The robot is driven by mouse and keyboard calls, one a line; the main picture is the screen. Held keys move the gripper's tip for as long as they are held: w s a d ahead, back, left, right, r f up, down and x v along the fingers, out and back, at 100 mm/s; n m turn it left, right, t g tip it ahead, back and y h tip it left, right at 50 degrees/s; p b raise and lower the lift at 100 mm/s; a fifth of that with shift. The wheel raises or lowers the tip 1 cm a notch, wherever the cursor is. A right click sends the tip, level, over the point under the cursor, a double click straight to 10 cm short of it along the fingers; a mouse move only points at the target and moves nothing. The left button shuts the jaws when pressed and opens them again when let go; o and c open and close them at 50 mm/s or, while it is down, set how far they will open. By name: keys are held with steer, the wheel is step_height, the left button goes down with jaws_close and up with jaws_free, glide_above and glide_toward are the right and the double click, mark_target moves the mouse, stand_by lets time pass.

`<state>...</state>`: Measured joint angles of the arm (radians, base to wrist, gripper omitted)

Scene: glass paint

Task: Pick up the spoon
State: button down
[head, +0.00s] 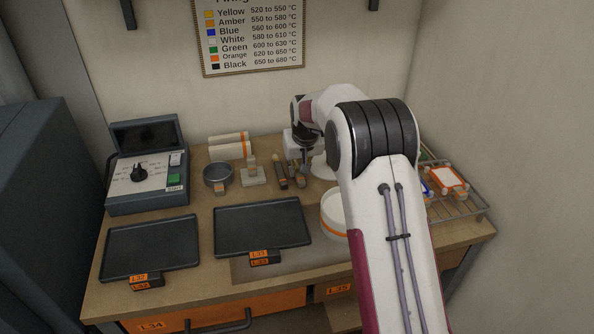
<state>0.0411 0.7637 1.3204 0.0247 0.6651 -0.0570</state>
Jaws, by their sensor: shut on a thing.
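My gripper (305,169) is over the back middle of the bench, pointing down among the small hand tools. It is shut on a slim tool, which I take to be the spoon (299,181); it is small and partly hidden by the fingers. A dark-handled tool (281,176) lies just left of it. My arm hides part of the bench to the right.
Two dark trays (150,247) (262,228) lie in front. A white, orange-banded tub (334,214) is at right front. A wire rack (462,208) holds coloured pieces.

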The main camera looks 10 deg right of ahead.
steer(key=shift+r, duration=0.1)
step_height(320, 180, up, 10)
stand_by(0.8)
stand_by(0.9)
